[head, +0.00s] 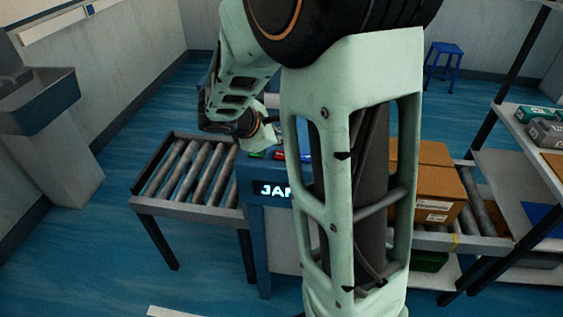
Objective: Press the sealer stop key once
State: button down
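The sealer (262,228) is a blue machine in the middle of the head view, largely hidden behind my arm. Its display (272,189) shows lit letters "JA" and part of another, cut off by my arm. On top, just above the display, I see a green key (256,155) and a red key (279,155); part of another key shows at my arm's edge. I cannot read labels to tell which is stop. My gripper (268,137) is at the wrist's end, above and behind these keys; its fingers are not clear, and contact cannot be told.
A roller conveyor (187,203) joins the sealer at the left. A brown carton (434,184) sits on rollers at the right. A shelf rack (527,180) with boxes stands far right, a blue stool (443,66) behind. Blue floor is free at front left.

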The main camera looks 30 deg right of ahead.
aim_at(280, 156)
jog(key=shift+f+b, duration=0.65)
jog(key=shift+f, duration=0.4)
dwell(0.6)
jog(key=shift+f+b, duration=0.4)
jog(key=shift+b, duration=0.15)
jog(key=shift+f+b, duration=0.35)
jog(key=shift+b, duration=0.05)
dwell(0.5)
dwell(0.3)
jog(key=shift+r+p, duration=0.6)
jog(key=shift+r, duration=0.2)
notch_tip(280, 156, up, 5)
jog(key=p, duration=0.4)
